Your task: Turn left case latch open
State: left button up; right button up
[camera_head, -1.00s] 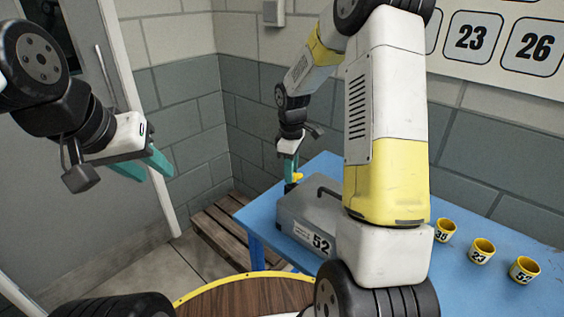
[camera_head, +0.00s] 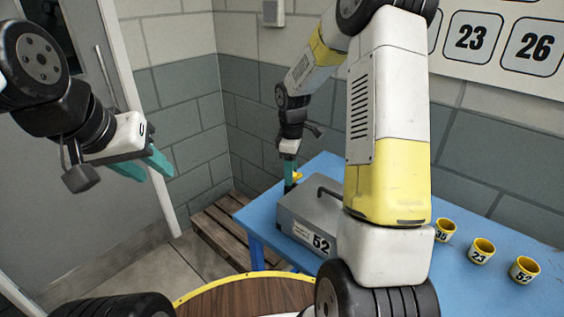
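A grey case (camera_head: 301,232) labelled 52 with a dark handle (camera_head: 330,191) lies on the blue table, partly hidden by my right arm. A small yellow latch (camera_head: 297,177) shows at the case's far left corner. My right gripper (camera_head: 289,184) points down at that corner, its teal fingers beside or touching the latch. I cannot tell whether its fingers are apart. Any other latch is hidden behind my arm. My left gripper (camera_head: 148,167) hangs at the left in front of the door, far from the case. Its two teal fingers are apart with nothing between them.
Three yellow numbered cups (camera_head: 481,251) stand on the right of the blue table (camera_head: 450,292). A wooden pallet (camera_head: 217,232) lies on the floor by the wall. A round wooden top with a yellow rim (camera_head: 245,290) is in front.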

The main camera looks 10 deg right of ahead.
notch_tip(320, 180, up, 8)
jog(key=shift+s+f, duration=0.1)
dwell(0.5)
